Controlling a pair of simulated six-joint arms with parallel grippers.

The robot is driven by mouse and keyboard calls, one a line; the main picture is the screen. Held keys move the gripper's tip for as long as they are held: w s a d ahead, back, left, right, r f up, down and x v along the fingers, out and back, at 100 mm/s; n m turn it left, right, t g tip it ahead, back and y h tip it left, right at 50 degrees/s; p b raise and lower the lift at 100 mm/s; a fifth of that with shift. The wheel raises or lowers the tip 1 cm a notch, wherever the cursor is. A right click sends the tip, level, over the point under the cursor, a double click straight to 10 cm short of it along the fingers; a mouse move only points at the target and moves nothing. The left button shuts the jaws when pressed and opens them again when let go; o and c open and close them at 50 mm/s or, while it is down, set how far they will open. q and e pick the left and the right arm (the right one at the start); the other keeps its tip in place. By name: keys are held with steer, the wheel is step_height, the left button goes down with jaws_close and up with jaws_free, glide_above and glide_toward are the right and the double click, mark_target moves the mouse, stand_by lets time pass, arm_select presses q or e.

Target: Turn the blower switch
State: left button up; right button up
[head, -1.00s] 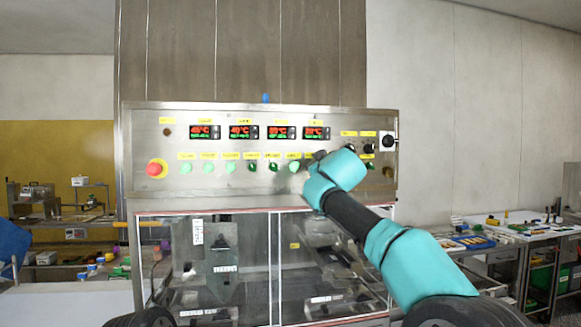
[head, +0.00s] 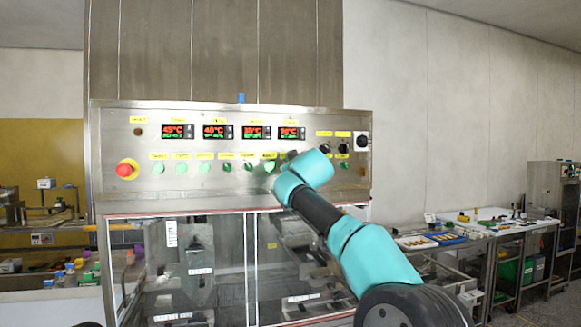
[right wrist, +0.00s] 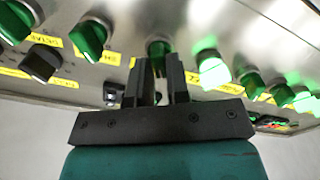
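A steel control panel (head: 215,190) carries a row of green knobs and buttons with yellow labels too small to read. I cannot tell from the labels which is the blower switch. My right gripper (head: 290,155) is at the panel, right of a light green button (head: 269,166), its fingers mostly hidden by my wrist. In the right wrist view my right gripper (right wrist: 159,72) is open, its two black fingers apart with a dark green knob (right wrist: 159,48) between and just beyond their tips. Contact is unclear. A brighter lit knob (right wrist: 211,66) sits just right of the fingers. My left gripper is out of view.
A red emergency button (head: 125,169) is at the panel's left. Black knobs (head: 324,148) sit close right of my gripper, with a black rotary switch (head: 361,141) at the panel's edge. Glass doors (head: 220,255) lie below. A cluttered table (head: 470,232) stands right.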

jaws_close()
steer(key=shift+m, duration=0.3)
steer(key=m, duration=1.1)
steer(key=shift+d, duration=0.25)
steer(key=shift+m, duration=0.3)
steer(key=shift+o, duration=2.3)
jaws_free()
